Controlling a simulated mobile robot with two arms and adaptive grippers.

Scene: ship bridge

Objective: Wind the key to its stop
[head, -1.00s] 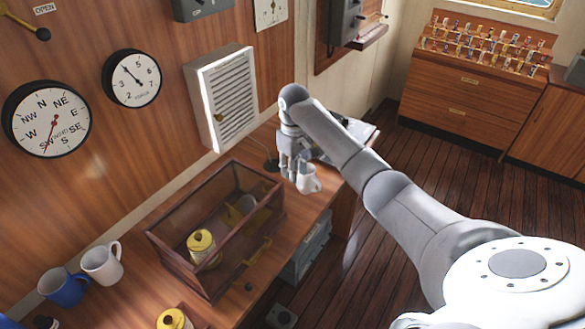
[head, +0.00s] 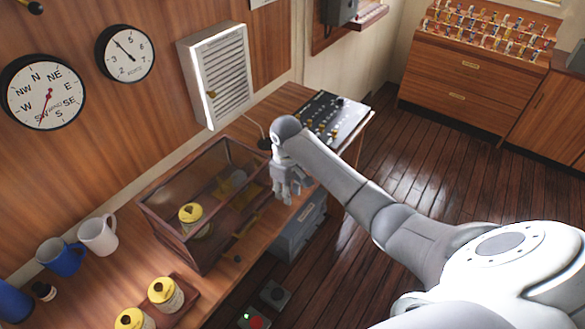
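I cannot make out a key for certain in the head view. A glass-sided wooden case (head: 165,240) stands on the wooden counter. Inside are a yellow-lidded jar (head: 192,222) and a brass-coloured item partly hidden by the frame and glass. My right gripper (head: 286,196) points down just right of the case, over the counter's front edge. I see nothing clearly held in it, and its finger gap is too small to judge. My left gripper is not in view.
Blue and white mugs (head: 98,236) stand by the wall. A black control panel (head: 333,116) lies behind my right arm. Grey drawers (head: 298,232) are below the counter. The floor at right is clear.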

